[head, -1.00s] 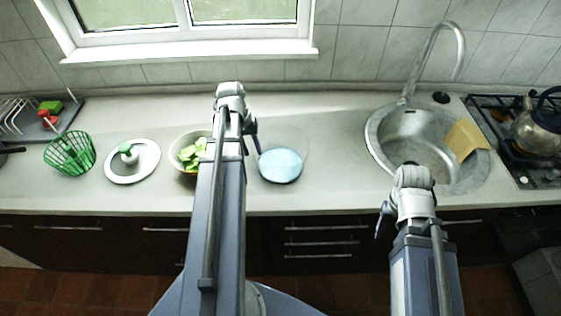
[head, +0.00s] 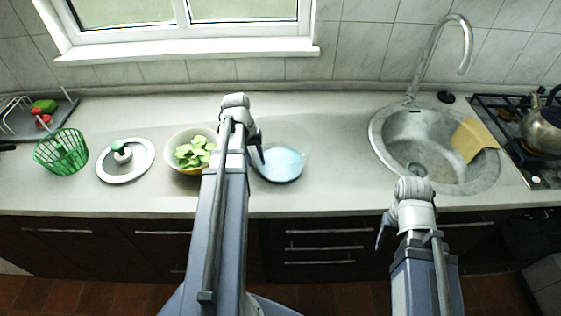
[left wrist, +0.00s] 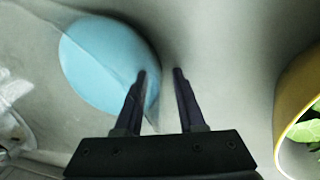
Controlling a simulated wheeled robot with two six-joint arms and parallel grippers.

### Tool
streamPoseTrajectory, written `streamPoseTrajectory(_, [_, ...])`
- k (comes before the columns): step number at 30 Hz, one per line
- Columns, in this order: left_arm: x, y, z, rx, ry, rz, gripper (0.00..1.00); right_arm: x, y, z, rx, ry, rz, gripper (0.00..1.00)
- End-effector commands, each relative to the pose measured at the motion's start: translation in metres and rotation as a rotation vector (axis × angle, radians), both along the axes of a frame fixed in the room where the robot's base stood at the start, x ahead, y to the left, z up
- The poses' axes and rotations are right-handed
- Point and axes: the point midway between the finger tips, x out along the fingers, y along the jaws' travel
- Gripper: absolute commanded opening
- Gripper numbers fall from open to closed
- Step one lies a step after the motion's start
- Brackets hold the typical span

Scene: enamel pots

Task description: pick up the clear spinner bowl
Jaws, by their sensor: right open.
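The clear spinner bowl (head: 283,163) stands on the counter in the head view, see-through with a light blue round area in it. In the left wrist view the bowl (left wrist: 95,65) fills the upper left. My left gripper (left wrist: 162,73) is open, its two dark fingers apart with nothing clearly between them. One finger overlaps the bowl's right edge and the other lies over bare counter; contact cannot be told. In the head view the left arm stands just left of the bowl. My right gripper (head: 381,236) is open, in front of the counter below the sink, away from the bowl.
A yellow bowl of green leaves (head: 178,155) stands close left of my left gripper. Further left are a white lid (head: 106,168) and a green basket (head: 62,153). The sink (head: 378,130) is on the right, with clear counter between it and the spinner bowl.

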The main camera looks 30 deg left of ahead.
Motion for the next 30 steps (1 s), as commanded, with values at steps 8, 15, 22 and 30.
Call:
streamPoseTrajectory(8, [-0.0001,0.0000,0.0010,0.000,0.000,0.000,0.20,0.0000,0.0000,0.0010,0.000,0.000,0.000,0.59])
streamPoseTrajectory(15, [-0.0001,0.0000,0.0010,0.000,0.000,0.000,0.00,0.0000,0.0000,0.0010,0.000,0.000,0.000,0.59])
streamPoseTrajectory(22, [-0.0001,-0.0001,0.0010,0.000,0.000,0.000,0.00,0.0000,0.0000,0.0010,0.000,0.000,0.000,0.59])
streamPoseTrajectory(30, [0.0000,-0.0002,0.0010,-0.001,-0.001,0.000,0.00,0.0000,0.0000,0.0010,0.000,0.000,0.000,0.59])
